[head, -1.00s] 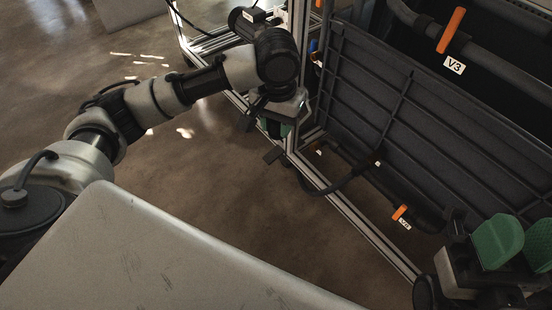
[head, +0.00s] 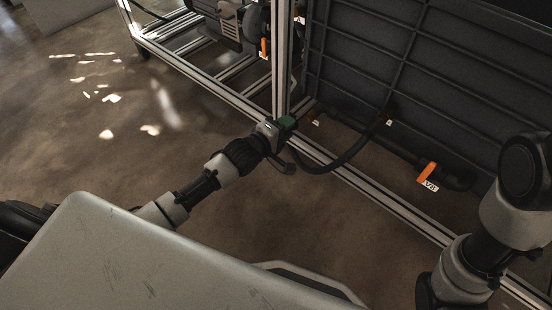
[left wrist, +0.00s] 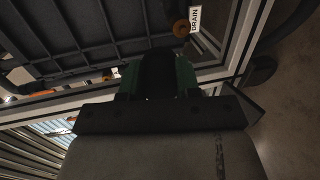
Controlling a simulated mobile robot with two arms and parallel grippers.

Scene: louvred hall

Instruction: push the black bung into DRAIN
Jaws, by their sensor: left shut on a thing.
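My left gripper (head: 286,124) is low beside the metal frame post, its green fingertips partly showing. In the left wrist view the green fingers (left wrist: 158,77) are shut on a black thing, the black bung (left wrist: 157,68); its far end is hard to make out. The DRAIN label (left wrist: 195,18) is white, at the top of the left wrist view. A brownish-orange round fitting (left wrist: 181,28) sits beside the label, beyond the bung and apart from it in the picture. My right arm stands at the right edge of the head view; its gripper is out of view.
A dark ribbed panel (head: 400,75) rises behind the metal frame rail (head: 365,190). A black hose (head: 345,160) curves close to my left gripper. An orange valve handle (head: 427,172) with a white tag is farther right. Open floor (head: 130,165) lies left.

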